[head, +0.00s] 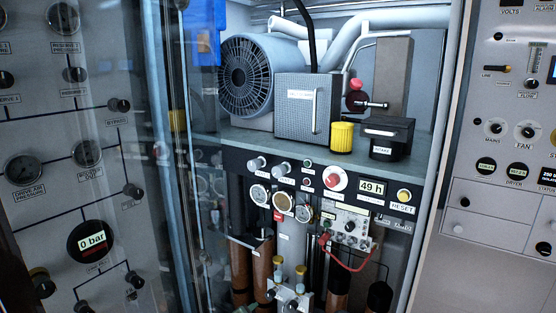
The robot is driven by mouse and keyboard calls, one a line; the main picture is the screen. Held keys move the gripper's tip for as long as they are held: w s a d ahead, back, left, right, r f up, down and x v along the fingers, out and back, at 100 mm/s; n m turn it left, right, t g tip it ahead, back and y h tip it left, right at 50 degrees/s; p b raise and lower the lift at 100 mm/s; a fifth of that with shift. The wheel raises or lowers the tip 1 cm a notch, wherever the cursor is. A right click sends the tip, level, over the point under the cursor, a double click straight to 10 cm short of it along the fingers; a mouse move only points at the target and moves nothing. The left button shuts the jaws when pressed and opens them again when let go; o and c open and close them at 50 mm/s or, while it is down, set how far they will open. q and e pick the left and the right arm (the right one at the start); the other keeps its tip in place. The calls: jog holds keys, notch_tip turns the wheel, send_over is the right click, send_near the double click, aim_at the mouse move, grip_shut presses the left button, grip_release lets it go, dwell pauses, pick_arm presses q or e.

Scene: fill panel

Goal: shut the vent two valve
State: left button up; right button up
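No valve with a readable "vent two" label shows. The left panel (30,140) carries several black valve knobs joined by black lines. One knob is labelled Bypass (119,104). Further unlabelled or unreadable knobs are at the right edge (133,190), the lower right (134,281) and the lower left (43,287). A round black display (90,243) reads 0 bar. I cannot tell which knob is the vent two valve or whether it is open. Neither of my grippers is in view.
A glass door (150,120) stands between the left panel and the cabinet. Inside are a fan motor (247,75), a grey box (308,107), a yellow cap (342,137) and a strip (300,177) with knobs and a 49 h display. A grey panel (500,220) stands right.

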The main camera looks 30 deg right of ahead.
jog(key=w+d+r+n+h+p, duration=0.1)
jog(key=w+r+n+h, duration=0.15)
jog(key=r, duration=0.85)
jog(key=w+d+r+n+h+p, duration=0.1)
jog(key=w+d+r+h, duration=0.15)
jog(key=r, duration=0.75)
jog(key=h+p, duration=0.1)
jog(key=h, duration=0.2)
send_near(277, 171)
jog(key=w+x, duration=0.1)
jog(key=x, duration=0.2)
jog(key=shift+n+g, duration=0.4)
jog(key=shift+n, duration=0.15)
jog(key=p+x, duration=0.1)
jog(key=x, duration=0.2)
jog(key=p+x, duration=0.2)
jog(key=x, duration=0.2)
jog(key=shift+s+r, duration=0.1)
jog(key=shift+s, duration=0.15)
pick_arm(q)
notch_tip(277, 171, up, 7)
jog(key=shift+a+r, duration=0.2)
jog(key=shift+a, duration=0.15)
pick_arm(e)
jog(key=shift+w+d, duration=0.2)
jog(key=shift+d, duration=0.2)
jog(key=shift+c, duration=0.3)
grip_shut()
